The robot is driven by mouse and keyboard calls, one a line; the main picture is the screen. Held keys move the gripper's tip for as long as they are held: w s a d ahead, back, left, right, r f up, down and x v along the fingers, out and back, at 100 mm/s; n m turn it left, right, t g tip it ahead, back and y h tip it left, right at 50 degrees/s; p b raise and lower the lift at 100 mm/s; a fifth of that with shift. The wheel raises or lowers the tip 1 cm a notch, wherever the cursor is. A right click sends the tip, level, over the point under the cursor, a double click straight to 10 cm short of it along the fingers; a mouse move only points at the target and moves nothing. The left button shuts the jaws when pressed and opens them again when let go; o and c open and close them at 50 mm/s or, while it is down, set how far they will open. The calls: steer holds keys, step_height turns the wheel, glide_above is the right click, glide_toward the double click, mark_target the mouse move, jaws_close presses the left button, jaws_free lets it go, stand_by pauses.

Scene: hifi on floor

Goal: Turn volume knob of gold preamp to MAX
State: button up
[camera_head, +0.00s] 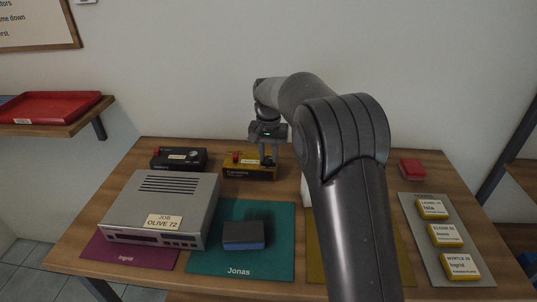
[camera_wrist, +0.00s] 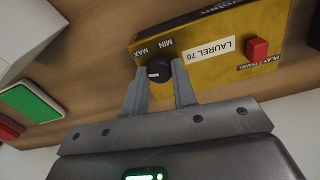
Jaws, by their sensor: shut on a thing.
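The gold preamp (camera_head: 236,173) stands at the back of the table, left of my arm. The wrist view shows its gold top (camera_wrist: 215,65) with a "LAUREL 70" label, MIN and MAX print and a red button (camera_wrist: 257,48). The black volume knob (camera_wrist: 158,68) sits beside the MIN and MAX print and carries a pale mark on its left part. My gripper (camera_wrist: 160,88) is shut on the knob, one finger on each side; the fingers hide part of its sides. In the head view my gripper (camera_head: 268,148) is over the preamp's right end.
A black unit (camera_head: 180,159) stands left of the gold preamp. A silver device (camera_head: 165,200) labelled "OLIVE 72" is in front of it. A blue block (camera_head: 243,235) lies on the teal mat (camera_head: 270,265). A red box (camera_head: 411,168) and a card board (camera_head: 415,265) are at the right.

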mark_target(269, 158)
steer(key=shift+m, duration=1)
steer(key=o, duration=1)
step_height(269, 158, up, 11)
